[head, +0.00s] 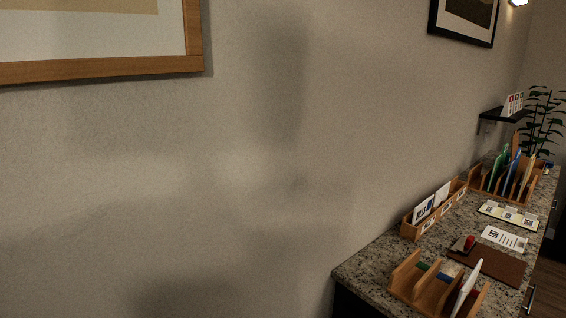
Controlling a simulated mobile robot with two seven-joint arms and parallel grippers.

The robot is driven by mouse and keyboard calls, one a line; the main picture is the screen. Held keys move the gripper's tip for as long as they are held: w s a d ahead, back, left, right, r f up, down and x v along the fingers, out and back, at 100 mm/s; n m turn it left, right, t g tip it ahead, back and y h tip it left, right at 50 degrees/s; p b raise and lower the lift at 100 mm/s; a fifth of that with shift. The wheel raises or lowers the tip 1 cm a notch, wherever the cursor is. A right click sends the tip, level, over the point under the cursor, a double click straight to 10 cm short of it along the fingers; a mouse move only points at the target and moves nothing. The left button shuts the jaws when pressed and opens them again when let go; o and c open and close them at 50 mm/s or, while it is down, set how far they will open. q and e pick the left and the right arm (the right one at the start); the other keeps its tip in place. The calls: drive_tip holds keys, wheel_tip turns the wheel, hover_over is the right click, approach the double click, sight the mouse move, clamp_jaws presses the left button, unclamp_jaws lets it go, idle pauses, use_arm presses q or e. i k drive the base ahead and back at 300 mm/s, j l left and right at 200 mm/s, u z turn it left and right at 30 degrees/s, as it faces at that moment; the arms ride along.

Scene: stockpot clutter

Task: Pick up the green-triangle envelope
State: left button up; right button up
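I cannot make out a green triangle on any envelope from here. A white envelope (467,288) stands tilted in the near wooden rack (408,270) on the counter. White cards or envelopes (424,209) stand in a long wooden box (410,231) against the wall; one shows a blue mark. Green, blue and tan folders or envelopes (511,172) stand in a far wooden rack (479,182). Neither of my grippers is in view.
The granite counter (372,265) runs along the wall at the right. On it lie a brown mat (500,267), a red-topped stamp (469,243), a white printed card (504,238) and a strip of cards (509,216). A black shelf (500,115) and a plant (542,120) are beyond.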

sight(468, 288)
drive_tip(key=k+l+z, duration=0.15)
drive_tip(key=z, duration=1.05)
drive_tip(key=i+l+u, duration=0.1)
drive_tip(key=l+u, duration=0.15)
drive_tip(key=u, duration=0.2)
drive_tip(key=l+u, duration=0.25)
drive_tip(key=u, duration=0.25)
drive_tip(key=l+u, duration=0.3)
drive_tip(key=l, duration=1.5)
drive_tip(key=i+l, duration=0.2)
drive_tip(key=u, duration=0.05)
